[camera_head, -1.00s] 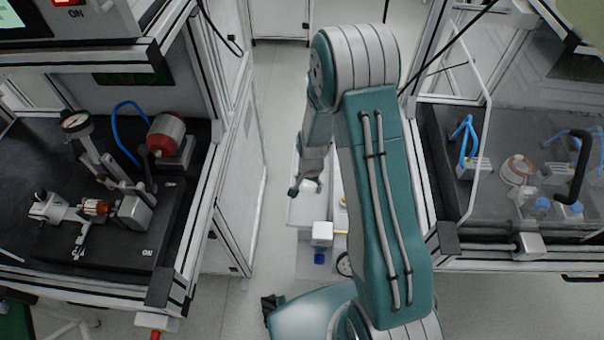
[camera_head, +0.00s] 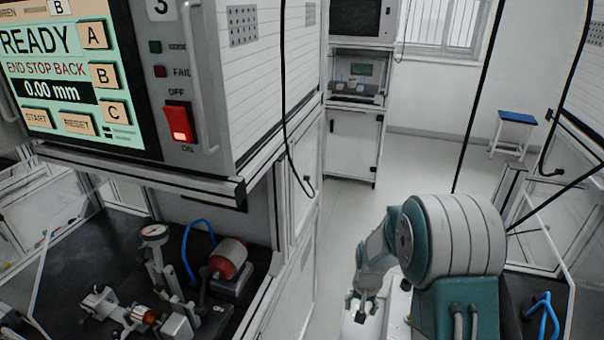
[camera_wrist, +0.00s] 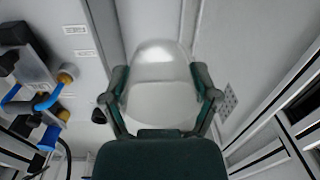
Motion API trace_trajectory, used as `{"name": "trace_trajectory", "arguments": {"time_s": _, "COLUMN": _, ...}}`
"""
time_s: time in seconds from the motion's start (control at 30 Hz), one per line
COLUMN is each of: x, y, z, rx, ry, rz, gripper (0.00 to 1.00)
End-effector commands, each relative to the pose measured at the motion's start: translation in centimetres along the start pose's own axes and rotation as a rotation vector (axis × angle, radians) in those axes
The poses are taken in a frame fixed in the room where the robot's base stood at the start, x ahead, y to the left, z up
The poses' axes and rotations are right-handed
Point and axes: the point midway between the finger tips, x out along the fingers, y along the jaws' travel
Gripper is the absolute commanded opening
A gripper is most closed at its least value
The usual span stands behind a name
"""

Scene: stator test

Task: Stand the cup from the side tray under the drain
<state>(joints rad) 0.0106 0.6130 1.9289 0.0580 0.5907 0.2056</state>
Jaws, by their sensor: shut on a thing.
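In the wrist view a smooth, whitish cup (camera_wrist: 160,85) sits between the two green fingers of my gripper (camera_wrist: 161,95), which is shut on it. Its rounded end points away from the palm, and its lower part is hidden behind the palm. In the head view my gripper (camera_head: 362,303) is small and points down above a pale surface; the cup cannot be made out there. I cannot identify the side tray or the drain for sure. Blue hoses with brass fittings (camera_wrist: 45,98) show at the left of the wrist view.
A test bench (camera_head: 120,270) with a gauge, a red-ended motor (camera_head: 229,258) and a blue hose stands left. Above it is a READY panel (camera_head: 65,65) with a lit red switch (camera_head: 180,122). A blue stool (camera_head: 517,118) stands far back. Open floor (camera_head: 350,215) lies between.

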Motion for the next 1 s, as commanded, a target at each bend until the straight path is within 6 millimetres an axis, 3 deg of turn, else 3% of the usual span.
{"name": "trace_trajectory", "arguments": {"time_s": 0.23, "x": -0.8, "y": -0.5, "z": -2.0, "rx": -0.236, "ry": -0.007, "rz": -0.001, "gripper": 0.41}}
{"name": "trace_trajectory", "arguments": {"time_s": 0.57, "x": -0.1, "y": -0.5, "z": -2.0, "rx": -0.266, "ry": -0.012, "rz": -0.002, "gripper": 0.41}}
{"name": "trace_trajectory", "arguments": {"time_s": 0.67, "x": 3.0, "y": -0.2, "z": -1.5, "rx": -0.267, "ry": -0.019, "rz": -0.004, "gripper": 0.41}}
{"name": "trace_trajectory", "arguments": {"time_s": 0.83, "x": 9.8, "y": 0.4, "z": 0.2, "rx": -0.266, "ry": -0.019, "rz": -0.005, "gripper": 0.41}}
{"name": "trace_trajectory", "arguments": {"time_s": 1.0, "x": 13.7, "y": 1.0, "z": 1.6, "rx": -0.264, "ry": -0.012, "rz": -0.002, "gripper": 0.41}}
